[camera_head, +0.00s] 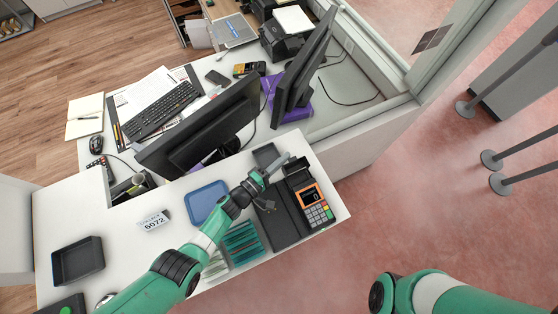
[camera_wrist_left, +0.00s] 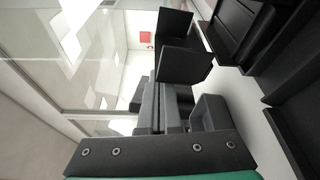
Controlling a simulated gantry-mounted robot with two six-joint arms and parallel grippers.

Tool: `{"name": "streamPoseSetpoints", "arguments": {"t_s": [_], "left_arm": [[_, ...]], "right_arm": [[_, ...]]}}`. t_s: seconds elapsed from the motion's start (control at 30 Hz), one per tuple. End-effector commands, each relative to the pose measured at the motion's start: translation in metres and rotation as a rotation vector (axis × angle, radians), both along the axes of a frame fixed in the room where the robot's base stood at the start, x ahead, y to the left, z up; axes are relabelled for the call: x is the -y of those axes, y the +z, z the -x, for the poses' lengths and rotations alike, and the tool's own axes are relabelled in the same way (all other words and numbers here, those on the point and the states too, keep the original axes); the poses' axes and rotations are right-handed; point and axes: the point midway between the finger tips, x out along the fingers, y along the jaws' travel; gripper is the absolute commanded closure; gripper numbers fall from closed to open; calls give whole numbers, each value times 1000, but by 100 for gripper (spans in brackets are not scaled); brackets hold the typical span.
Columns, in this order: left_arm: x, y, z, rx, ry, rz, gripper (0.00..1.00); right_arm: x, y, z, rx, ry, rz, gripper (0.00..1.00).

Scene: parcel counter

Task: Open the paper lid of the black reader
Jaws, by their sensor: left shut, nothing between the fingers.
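The black reader (camera_head: 314,205) has an orange-framed screen and a keypad and stands near the counter's right end. Its black rear part (camera_head: 297,171), where the paper lid would be, lies just right of my left gripper (camera_head: 279,165). I cannot tell how far the lid is open. The left gripper is shut and empty, its fingers pointing toward that rear part; contact is unclear. In the left wrist view, the gripper's grey fingers (camera_wrist_left: 160,105) show close together, with dark panels (camera_wrist_left: 186,63) beyond them that I cannot identify surely. My right arm enters at lower right, its gripper out of frame.
A black flat case (camera_head: 280,218) lies beside the reader. A blue tray (camera_head: 206,202), teal envelopes (camera_head: 242,243) and a 6072 sign (camera_head: 153,222) are on the counter. Two monitors (camera_head: 302,73) stand behind. A black tray (camera_head: 78,261) sits at left.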

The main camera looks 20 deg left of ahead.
Motion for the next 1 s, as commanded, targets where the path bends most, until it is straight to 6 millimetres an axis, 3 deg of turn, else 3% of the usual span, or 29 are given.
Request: {"name": "streamPoseSetpoints", "arguments": {"t_s": [0.17, 0.5, 0.73, 1.0], "left_arm": [[0, 39, 0, 2, 0, -1, 100], [13, 101, 58, -1, -1, -2, 100], [25, 118, 113, -2, -2, -1, 100], [30, 127, 137, 2, 0, -1, 100]], "right_arm": [[0, 35, 0, 0, 0, 0, 50], [0, 110, 0, 1, 0, 0, 50], [0, 127, 0, 0, 0, 0, 50], [0, 129, 0, 0, 0, 0, 50]]}}
